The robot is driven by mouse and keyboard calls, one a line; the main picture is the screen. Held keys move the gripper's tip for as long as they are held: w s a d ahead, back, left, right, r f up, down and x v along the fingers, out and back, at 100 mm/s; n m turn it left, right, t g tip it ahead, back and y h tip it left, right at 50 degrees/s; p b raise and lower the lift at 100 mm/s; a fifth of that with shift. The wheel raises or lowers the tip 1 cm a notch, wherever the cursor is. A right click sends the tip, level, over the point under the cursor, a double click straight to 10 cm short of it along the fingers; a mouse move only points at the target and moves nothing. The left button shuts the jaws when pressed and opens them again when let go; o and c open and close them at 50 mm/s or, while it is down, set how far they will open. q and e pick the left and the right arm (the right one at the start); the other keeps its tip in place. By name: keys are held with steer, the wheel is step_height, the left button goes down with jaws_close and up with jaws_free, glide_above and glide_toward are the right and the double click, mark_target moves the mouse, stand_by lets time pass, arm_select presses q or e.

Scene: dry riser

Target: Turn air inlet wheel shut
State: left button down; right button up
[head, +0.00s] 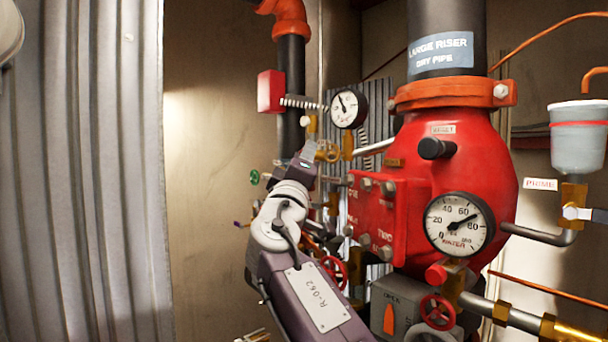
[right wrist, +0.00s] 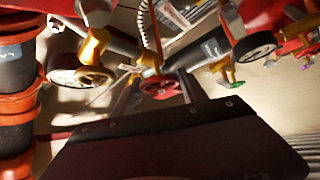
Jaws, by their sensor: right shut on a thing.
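My right arm reaches up the middle of the head view, and its gripper (head: 311,153) is at the small piping left of the red valve body. In the right wrist view a small red wheel (right wrist: 160,88) sits between the fingers of my right gripper (right wrist: 158,92), which is shut on it. I take this to be the air inlet wheel; no label on it is readable. In the head view my gripper and arm hide this wheel. How far it is turned cannot be told. My left gripper is not in view.
A brass wheel (head: 328,152) is close right of my right gripper, below a gauge (head: 347,108). A green wheel (head: 255,177) is to its left. The large red valve body (head: 455,165) stands at right. Another red wheel (head: 437,311) is low. Corrugated metal (head: 85,170) fills the left.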

steer(key=shift+s+r+m, duration=0.1)
steer(key=shift+r+m, duration=0.2)
steer(key=o, duration=1)
steer(key=shift+c, duration=0.2)
steer(key=o, duration=0.4)
steer(key=shift+w+f, duration=0.2)
steer(key=shift+s+f+b, duration=0.15)
steer(key=shift+f+b, duration=0.1)
steer(key=shift+b, duration=0.2)
steer(key=b+v, duration=0.7)
steer(key=v, duration=0.1)
steer(key=shift+s+a, duration=0.1)
steer(key=shift+s, duration=0.25)
